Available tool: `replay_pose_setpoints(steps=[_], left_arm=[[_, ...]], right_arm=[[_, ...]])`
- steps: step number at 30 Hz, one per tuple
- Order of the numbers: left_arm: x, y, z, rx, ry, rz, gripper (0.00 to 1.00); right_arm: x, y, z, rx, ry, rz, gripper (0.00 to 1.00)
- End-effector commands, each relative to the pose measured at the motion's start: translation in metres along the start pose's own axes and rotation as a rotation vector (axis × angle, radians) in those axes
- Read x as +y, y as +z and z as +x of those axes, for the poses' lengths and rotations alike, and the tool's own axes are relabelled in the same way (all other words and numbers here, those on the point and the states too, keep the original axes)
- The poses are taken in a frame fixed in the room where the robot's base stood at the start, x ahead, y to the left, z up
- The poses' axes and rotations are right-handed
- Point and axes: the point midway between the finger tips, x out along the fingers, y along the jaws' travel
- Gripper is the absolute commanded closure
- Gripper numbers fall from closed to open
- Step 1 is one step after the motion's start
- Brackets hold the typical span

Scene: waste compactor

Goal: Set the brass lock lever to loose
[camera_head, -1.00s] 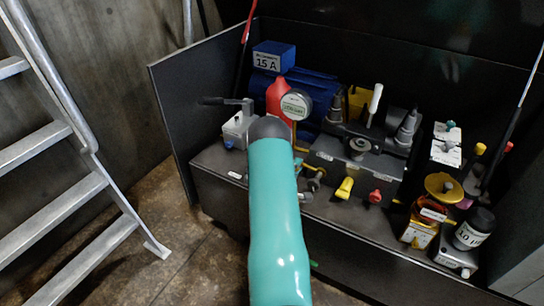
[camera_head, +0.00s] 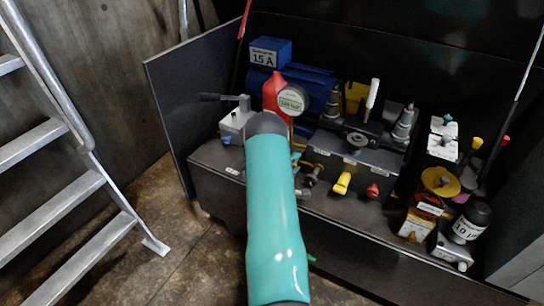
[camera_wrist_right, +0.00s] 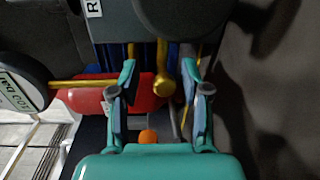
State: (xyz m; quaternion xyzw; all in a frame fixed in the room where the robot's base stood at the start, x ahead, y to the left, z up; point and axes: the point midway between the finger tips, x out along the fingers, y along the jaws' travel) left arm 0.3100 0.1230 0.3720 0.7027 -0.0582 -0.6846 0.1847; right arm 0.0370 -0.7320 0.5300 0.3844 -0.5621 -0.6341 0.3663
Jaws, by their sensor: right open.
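The brass lever (camera_wrist_right: 162,72), a rod with a rounded end, shows in the right wrist view. It lies in line with the gap between the fingers of my right gripper (camera_wrist_right: 164,82). The fingers are open, one on each side of it in the picture. I see no clear contact, and the depth between them is hard to tell. In the head view my teal right arm covers most of this spot. Only a bit of the right gripper (camera_head: 296,159) shows past it, beside the dark valve block (camera_head: 355,165). My left gripper is not in view.
A round gauge (camera_head: 291,100) and a red bottle (camera_head: 274,88) stand close behind my arm. A yellow knob (camera_head: 342,183) and a red knob (camera_head: 373,191) project from the block's front. A grey box with a lever (camera_head: 236,122) is at left. A ladder (camera_head: 75,185) stands far left.

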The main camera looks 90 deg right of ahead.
Motion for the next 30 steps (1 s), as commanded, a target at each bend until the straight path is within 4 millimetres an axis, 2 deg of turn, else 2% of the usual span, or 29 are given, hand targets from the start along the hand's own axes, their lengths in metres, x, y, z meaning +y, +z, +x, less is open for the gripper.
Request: replay_pose_setpoints(steps=[5, 18, 24, 30], left_arm=[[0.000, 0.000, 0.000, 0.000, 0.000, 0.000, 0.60], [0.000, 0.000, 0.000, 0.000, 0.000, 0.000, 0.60], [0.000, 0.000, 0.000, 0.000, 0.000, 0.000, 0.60], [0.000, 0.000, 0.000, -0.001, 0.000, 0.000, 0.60]], right_arm=[[-0.001, -0.001, -0.017, 0.003, -0.003, -0.002, 0.53], [-0.002, 0.001, -0.099, 0.002, -0.004, -0.003, 0.53], [-0.001, 0.003, -0.116, 0.000, -0.002, -0.002, 0.53], [-0.001, 0.003, -0.118, -0.002, -0.001, -0.001, 0.53]])
